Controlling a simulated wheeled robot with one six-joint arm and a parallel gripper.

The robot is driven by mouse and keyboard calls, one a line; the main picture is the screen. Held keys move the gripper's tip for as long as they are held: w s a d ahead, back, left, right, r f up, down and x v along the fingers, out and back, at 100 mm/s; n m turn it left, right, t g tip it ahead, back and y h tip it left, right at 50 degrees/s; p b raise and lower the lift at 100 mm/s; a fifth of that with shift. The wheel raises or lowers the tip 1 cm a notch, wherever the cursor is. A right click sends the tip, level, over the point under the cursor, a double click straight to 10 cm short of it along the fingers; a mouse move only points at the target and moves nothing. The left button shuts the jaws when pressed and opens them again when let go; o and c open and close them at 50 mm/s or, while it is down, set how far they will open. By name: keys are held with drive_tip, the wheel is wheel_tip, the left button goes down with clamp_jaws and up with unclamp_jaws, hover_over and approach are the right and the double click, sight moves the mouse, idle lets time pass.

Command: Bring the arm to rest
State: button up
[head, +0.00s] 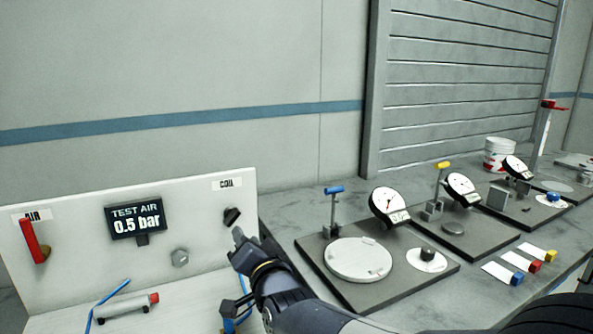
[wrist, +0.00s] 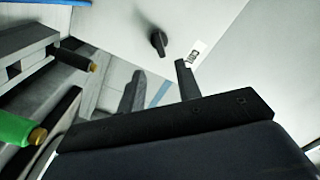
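My arm reaches in from the bottom of the head view. My gripper (head: 238,240) is in front of the white test panel (head: 85,230), just below the black knob (head: 232,216) under the COIL label (head: 227,184). In the wrist view, the two fingers of my gripper (wrist: 157,70) stand apart with nothing between them. The black knob (wrist: 158,43) shows beyond the fingertips, and I see a gap between it and them. The COIL label (wrist: 194,53) is beside it.
The panel has a red AIR lever (head: 33,241) and a display (head: 135,217) reading 0.5 bar. A cylinder (head: 125,306) lies below. To the right, plates with dial gauges (head: 389,204) and coloured blocks (head: 516,279) crowd the grey bench. A white bucket (head: 499,154) stands behind.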

drive_tip(key=p+x, duration=0.1)
drive_tip(key=x, duration=0.8)
drive_tip(key=shift+w+a, duration=0.15)
drive_tip(key=shift+w, duration=0.15)
drive_tip(key=shift+r+p, duration=0.2)
drive_tip(key=shift+p, duration=0.5)
drive_tip(key=shift+n+p, duration=0.8)
drive_tip(key=shift+p, duration=0.1)
drive_tip(key=n+p, duration=0.3)
drive_tip(key=p, duration=0.2)
drive_tip(key=shift+s, duration=0.1)
drive_tip(key=n+p, duration=0.4)
drive_tip(key=p, duration=0.3)
drive_tip(key=shift+a+r, duration=0.1)
drive_tip(key=shift+s+f, duration=0.25)
drive_tip(key=b, duration=0.2)
approach(234, 216)
drive_tip(key=shift+s+f, duration=0.25)
